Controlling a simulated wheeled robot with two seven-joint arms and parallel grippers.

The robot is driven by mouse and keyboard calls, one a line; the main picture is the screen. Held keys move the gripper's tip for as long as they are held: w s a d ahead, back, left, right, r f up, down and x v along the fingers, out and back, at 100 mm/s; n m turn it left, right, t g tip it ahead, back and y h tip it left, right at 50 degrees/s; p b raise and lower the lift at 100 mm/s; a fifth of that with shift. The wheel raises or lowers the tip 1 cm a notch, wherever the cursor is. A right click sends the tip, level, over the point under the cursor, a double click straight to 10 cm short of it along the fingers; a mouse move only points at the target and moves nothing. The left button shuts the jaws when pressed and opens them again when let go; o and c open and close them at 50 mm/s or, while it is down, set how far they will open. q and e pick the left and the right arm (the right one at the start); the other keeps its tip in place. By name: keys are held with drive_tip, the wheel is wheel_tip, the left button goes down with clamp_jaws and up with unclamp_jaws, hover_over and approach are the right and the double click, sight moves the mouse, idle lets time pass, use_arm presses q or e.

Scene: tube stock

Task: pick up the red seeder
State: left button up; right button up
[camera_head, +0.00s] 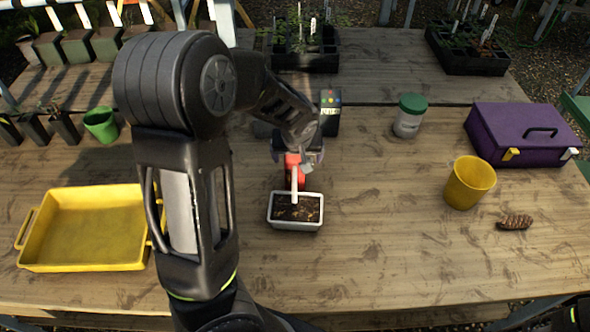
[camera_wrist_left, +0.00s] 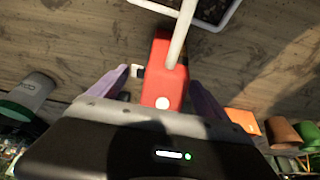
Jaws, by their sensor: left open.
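The red seeder (camera_head: 293,166) has a red body and a long white tube that reaches over the white pot of soil (camera_head: 282,222). In the left wrist view the red body (camera_wrist_left: 158,85) lies between the two purple fingers of my left gripper (camera_wrist_left: 165,90). The fingers are apart, with a gap on each side of the body. In the head view my left gripper (camera_head: 298,155) is over the seeder's red end, and the wrist partly hides it. My right gripper is not in view; only a dark bit shows at the bottom right corner.
A yellow tray (camera_head: 30,250) stands at left, a green pot (camera_head: 101,125) behind it. At right are a green-lidded jar (camera_head: 409,118), a yellow cup (camera_head: 468,184), a purple toolbox (camera_head: 520,133) and a pine cone (camera_head: 515,222). The table's front middle is clear.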

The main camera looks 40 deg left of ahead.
use_arm(q)
drive_tip(key=shift+p+x, duration=0.3)
drive_tip(key=shift+x, duration=1.6)
drive_tip(key=c, duration=1.7)
